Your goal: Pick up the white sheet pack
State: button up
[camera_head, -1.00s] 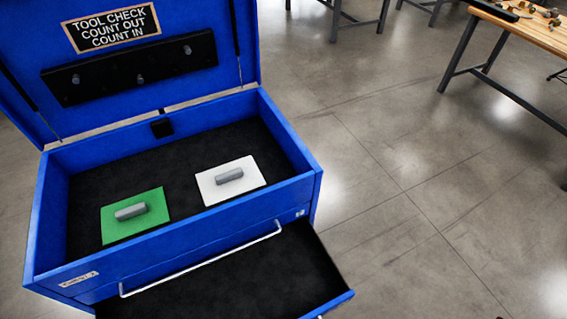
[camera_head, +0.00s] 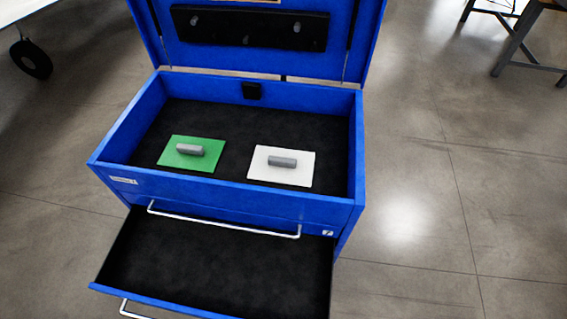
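The white sheet pack (camera_head: 283,174) is a flat white sheet with a grey cylindrical grip on top. It lies on the black floor of the blue chest's open top compartment, toward the right. A green sheet pack (camera_head: 191,160) with a similar grey grip lies to its left, with a gap between them. Both lie flat. My gripper is not in view.
The blue tool chest (camera_head: 225,190) has its lid (camera_head: 340,30) raised at the back. Its drawer (camera_head: 215,262) is pulled out at the front and empty. A wheel (camera_head: 32,60) is at upper left, a table leg (camera_head: 515,45) at upper right. Floor to the right is clear.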

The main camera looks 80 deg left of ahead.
aim_at(286, 167)
jog(key=i+j+u, duration=0.1)
jog(key=u, duration=0.35)
jog(key=i+u, duration=0.3)
jog(key=u, duration=0.15)
jog(key=i+l+u, duration=0.15)
jog(key=u, duration=0.25)
jog(key=i+l+u, duration=0.15)
jog(key=i+u, duration=0.15)
jog(key=u, duration=0.15)
jog(key=i+u, duration=0.2)
jog(key=u, duration=0.2)
jog(key=i+u, duration=0.2)
jog(key=u, duration=0.15)
jog(key=i+l+u, duration=0.1)
jog(key=u, duration=0.3)
jog(key=i+l, duration=0.05)
jog(key=i, duration=0.05)
